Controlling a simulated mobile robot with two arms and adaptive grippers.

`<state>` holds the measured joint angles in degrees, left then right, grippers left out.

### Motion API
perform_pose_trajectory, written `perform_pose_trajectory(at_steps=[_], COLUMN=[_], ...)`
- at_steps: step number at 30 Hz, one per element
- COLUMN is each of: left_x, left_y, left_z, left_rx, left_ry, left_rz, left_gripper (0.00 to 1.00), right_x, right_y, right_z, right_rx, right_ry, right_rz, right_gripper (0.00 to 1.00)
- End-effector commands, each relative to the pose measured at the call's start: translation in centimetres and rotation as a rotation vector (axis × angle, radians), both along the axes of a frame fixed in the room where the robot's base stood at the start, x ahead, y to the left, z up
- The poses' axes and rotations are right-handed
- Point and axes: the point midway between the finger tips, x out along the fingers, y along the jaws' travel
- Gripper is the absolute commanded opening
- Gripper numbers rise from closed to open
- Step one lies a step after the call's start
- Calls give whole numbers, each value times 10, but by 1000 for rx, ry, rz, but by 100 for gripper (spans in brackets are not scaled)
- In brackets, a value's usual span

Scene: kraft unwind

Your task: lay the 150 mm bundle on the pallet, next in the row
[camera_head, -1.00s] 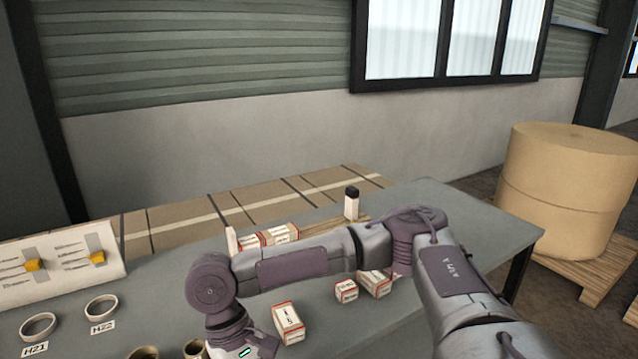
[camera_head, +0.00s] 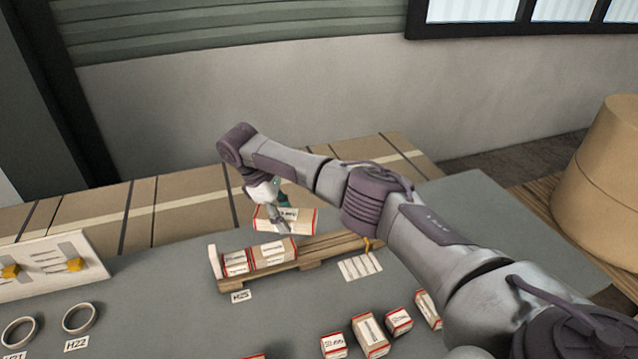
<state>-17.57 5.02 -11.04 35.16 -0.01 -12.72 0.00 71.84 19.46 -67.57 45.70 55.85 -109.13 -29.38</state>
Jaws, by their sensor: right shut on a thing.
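My right gripper (camera_head: 274,216) is shut on a pale cardboard bundle with red edges (camera_head: 301,217), its print too small to read. It holds the bundle lengthwise above the small wooden pallet (camera_head: 318,262), behind and slightly right of the bundles there. The pallet carries a shorter bundle (camera_head: 235,263) against the white end stop (camera_head: 214,262), and a longer bundle (camera_head: 283,258) beside it on the right. The pallet's right part shows bare slats. A gap shows between the held bundle and the row's top, though exact height is hard to tell. My left gripper is not in view.
Several loose bundles (camera_head: 370,336) stand at the table's front right. A card with white strips (camera_head: 360,266) lies right of the pallet, and an H25 tag (camera_head: 240,296) before it. Rings (camera_head: 80,318) and a board with yellow sliders (camera_head: 50,268) are at left.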

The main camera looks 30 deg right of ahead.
Motion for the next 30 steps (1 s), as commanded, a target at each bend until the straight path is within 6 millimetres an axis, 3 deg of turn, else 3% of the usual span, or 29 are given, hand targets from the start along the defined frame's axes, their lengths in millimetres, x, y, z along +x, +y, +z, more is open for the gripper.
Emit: perform_pose_trajectory(at_steps=[1,6,11,17,30], left_x=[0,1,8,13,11], left_y=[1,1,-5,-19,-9], left_z=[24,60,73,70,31], left_rx=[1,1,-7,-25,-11], left_ry=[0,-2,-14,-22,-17], left_rz=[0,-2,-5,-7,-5], left_gripper=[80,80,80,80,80], right_x=[5,10,2,-1,-1], right_y=[-14,-66,-91,-97,-97], right_z=[12,8,-3,-12,-48], right_rx=[3,5,3,1,-1], right_ry=[7,6,2,-1,-1], right_rz=[56,288,417,455,452], right_gripper=[0,0,0,0,0])
